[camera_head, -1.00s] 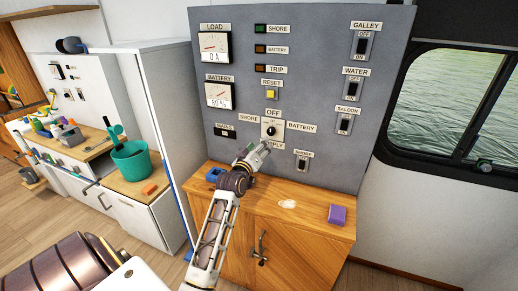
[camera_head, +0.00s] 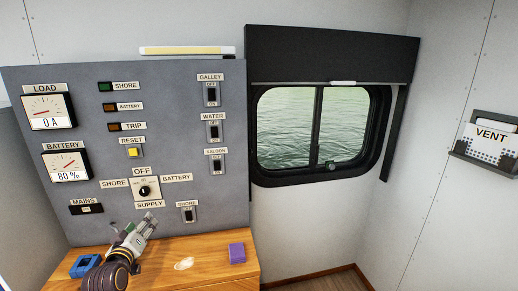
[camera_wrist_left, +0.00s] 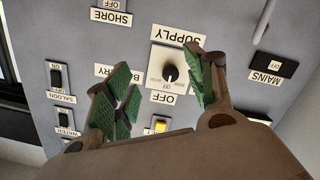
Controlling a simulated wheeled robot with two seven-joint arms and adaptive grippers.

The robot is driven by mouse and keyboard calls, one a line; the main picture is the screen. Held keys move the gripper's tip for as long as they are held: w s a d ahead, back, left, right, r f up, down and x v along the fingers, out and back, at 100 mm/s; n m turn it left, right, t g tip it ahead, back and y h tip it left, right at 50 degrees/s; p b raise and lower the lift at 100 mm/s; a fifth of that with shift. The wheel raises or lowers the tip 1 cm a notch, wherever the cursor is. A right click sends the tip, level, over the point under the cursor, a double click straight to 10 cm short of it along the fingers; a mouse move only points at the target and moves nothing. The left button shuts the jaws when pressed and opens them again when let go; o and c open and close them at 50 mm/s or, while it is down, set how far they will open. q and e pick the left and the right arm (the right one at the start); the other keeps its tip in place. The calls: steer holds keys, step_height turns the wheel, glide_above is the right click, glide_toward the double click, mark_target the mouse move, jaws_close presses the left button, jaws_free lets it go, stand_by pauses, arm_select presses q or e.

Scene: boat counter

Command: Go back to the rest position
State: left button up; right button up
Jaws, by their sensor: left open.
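My left gripper (camera_head: 150,219) is in front of the lower part of the grey switch panel (camera_head: 75,150), just below the supply selector knob (camera_head: 144,191). In the left wrist view the gripper (camera_wrist_left: 160,90) is open, its green-padded fingers apart with nothing between them. The black selector knob (camera_wrist_left: 170,73) shows beyond the fingers, apart from them, and its pointer's exact setting is hard to read. My right gripper is not in view.
A wooden counter (camera_head: 210,262) below the panel holds a blue object (camera_head: 84,266), a purple block (camera_head: 237,253) and a pale flat item (camera_head: 184,264). Floor shows at the lower right.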

arm_select(q)
steer(key=s+d+f+m+g+h, duration=0.1)
steer(key=s+d+f+m+g, duration=0.25)
steer(key=s+d+f, duration=0.5)
steer(key=s+d+f+m+g+h, duration=0.1)
steer(key=s+d+f+m+g, duration=0.3)
steer(key=s, duration=0.7)
steer(key=s+d+f+m+g+h, duration=0.1)
steer(key=s+d+f+m+g, duration=0.1)
steer(key=s+d+f+g, duration=0.55)
steer(key=s+a+f+t, duration=0.1)
steer(key=s+f, duration=0.2)
steer(key=f, duration=1.4)
steer(key=s+a+f, duration=0.1)
steer(key=s+f, duration=0.2)
steer(key=f, duration=1.5)
steer(key=s+a+f, duration=0.2)
steer(key=s+f, duration=0.7)
steer(key=s, duration=0.1)
steer(key=s+a+f+g, duration=0.1)
steer(key=s+a+f, duration=0.1)
steer(key=s+f, duration=0.7)
steer(key=shift+s+f+m+b, duration=0.35)
steer(key=shift+s+b, duration=0.1)
steer(key=shift+s, duration=0.8)
steer(key=shift+s+a, duration=0.1)
